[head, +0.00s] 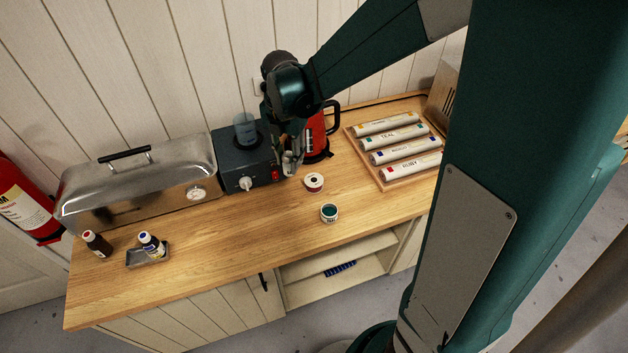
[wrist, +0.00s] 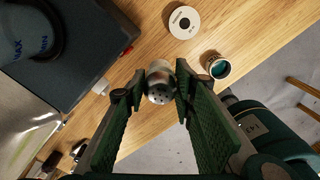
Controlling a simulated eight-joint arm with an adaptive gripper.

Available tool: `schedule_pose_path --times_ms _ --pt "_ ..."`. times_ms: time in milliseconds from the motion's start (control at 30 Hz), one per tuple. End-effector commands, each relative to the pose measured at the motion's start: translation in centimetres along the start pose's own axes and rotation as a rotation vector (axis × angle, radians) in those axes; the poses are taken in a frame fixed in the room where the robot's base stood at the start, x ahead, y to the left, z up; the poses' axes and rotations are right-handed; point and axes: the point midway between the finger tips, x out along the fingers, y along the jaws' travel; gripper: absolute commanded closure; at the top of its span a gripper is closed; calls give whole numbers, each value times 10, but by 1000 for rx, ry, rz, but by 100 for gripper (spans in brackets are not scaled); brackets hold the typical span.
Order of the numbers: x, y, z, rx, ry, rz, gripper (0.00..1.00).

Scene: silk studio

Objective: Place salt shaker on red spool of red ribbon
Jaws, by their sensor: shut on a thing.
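The salt shaker (wrist: 160,86), silvery with a perforated top, is between the green finger pads of my gripper (wrist: 158,92) in the wrist view. My gripper is shut on it. In the head view my gripper (head: 291,163) is in front of the dark heater box, just left of and behind the spool. The spool of red ribbon (head: 314,183) lies flat on the wooden counter, white disc up with a dark centre hole. In the wrist view the spool (wrist: 184,22) is beyond the shaker and slightly right, apart from it.
A small teal-topped pot (head: 329,212) stands near the spool. A red kettle (head: 316,138) is behind, and the dark heater box (head: 240,158) bears a beaker. A tray (head: 392,186) of labelled rolls is at right. The counter's front middle (head: 235,240) is clear.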

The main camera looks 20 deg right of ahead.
Motion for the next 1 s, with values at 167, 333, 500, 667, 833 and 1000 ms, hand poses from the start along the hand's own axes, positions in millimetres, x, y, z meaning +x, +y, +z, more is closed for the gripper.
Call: schedule_pose_path --times_ms 167,333,500,667,833,1000 --pt "-5 -21 33 6 0 0 88" --pt "-8 -38 56 7 0 0 88" --pt "-10 -48 69 6 0 0 88" --pt "-11 -52 74 5 0 0 88" --pt "-11 -52 74 5 0 0 88" --pt "-11 -52 73 5 0 0 88"
